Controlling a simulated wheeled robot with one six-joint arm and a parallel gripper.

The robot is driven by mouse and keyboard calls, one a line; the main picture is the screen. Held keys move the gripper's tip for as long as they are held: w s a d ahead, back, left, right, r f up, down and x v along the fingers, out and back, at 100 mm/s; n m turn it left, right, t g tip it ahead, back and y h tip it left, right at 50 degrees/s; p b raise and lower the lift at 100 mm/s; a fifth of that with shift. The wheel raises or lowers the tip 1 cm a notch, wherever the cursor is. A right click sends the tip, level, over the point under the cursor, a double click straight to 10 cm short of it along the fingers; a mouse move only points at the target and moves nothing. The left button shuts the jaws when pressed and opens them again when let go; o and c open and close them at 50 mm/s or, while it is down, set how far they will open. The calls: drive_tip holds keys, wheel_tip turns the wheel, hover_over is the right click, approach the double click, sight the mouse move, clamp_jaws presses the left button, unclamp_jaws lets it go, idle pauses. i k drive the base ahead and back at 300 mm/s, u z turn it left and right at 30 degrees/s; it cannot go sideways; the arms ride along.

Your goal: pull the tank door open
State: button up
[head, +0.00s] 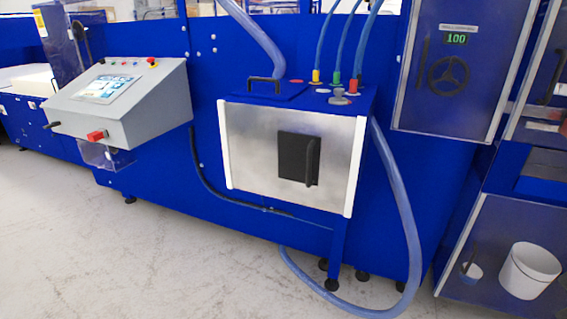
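The tank (365,100) is a blue box on the front of the blue machine, in the middle of the head view. Its door (250,150) is a silver metal panel with white vertical strips at both sides, and it looks closed. A black handle (312,162) stands upright on a black square plate (291,156) right of the door's middle. A blue lid with a black handle (264,84) is on the tank's top. My gripper is not in view.
A grey control console (120,105) juts out at left. A blue hose (405,215) hangs right of the tank down to the floor. A white bucket (528,270) stands at lower right. The concrete floor (170,260) in front is clear.

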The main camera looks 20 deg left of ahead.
sight(305, 158)
drive_tip(key=k, duration=1.15)
drive_tip(key=u, duration=0.85)
drive_tip(key=i, duration=1.45)
drive_tip(key=z, duration=0.95)
drive_tip(key=i, duration=0.4)
drive_tip(key=z, duration=0.35)
